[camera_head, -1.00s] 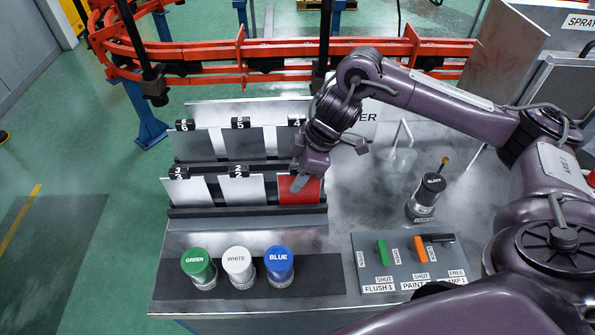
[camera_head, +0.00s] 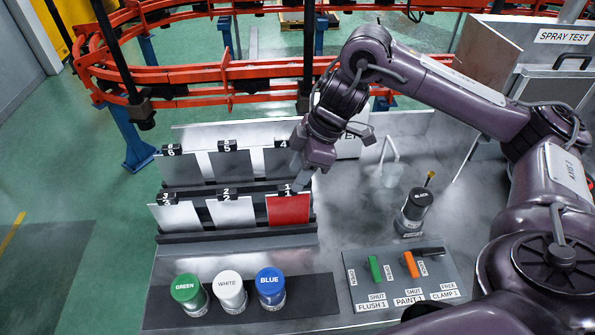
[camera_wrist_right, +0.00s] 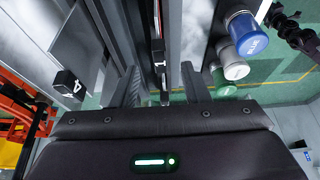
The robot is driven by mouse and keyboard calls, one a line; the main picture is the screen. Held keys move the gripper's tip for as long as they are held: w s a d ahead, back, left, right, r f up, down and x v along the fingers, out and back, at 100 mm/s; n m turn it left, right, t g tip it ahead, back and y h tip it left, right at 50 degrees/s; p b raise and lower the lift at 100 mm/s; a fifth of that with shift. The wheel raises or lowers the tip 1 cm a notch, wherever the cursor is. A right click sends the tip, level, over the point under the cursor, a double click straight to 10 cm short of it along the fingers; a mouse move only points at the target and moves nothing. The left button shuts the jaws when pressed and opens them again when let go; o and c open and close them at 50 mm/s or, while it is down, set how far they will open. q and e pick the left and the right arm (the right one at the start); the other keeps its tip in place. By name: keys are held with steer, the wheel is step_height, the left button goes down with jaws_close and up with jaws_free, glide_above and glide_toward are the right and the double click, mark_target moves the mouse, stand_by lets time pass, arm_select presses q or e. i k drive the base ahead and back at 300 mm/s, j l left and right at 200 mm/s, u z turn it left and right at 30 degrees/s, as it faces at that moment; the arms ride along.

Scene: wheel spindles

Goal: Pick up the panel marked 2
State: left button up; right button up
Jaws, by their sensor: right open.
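The panel marked 2 (camera_head: 231,212) is a light grey-white plate with a black clip on top. It stands in the front row of the rack, between the panel marked 3 (camera_head: 176,216) and the red panel marked 1 (camera_head: 288,209). My right gripper (camera_head: 298,178) is open and empty, just above and behind the clip of panel 1, to the right of panel 2. In the right wrist view its fingers (camera_wrist_right: 160,88) point toward the rack, with the clip marked 1 (camera_wrist_right: 159,55) seen between them. My left gripper is not in view.
The back row holds panels 4 (camera_head: 283,162), 5 (camera_head: 231,164) and 6 (camera_head: 181,169). Green (camera_head: 187,290), white (camera_head: 229,290) and blue (camera_head: 270,287) cups stand in front. A valve board (camera_head: 400,280) and a black cup (camera_head: 414,208) are at right.

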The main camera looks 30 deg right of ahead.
mark_target(229, 211)
steer(key=k, duration=1.5)
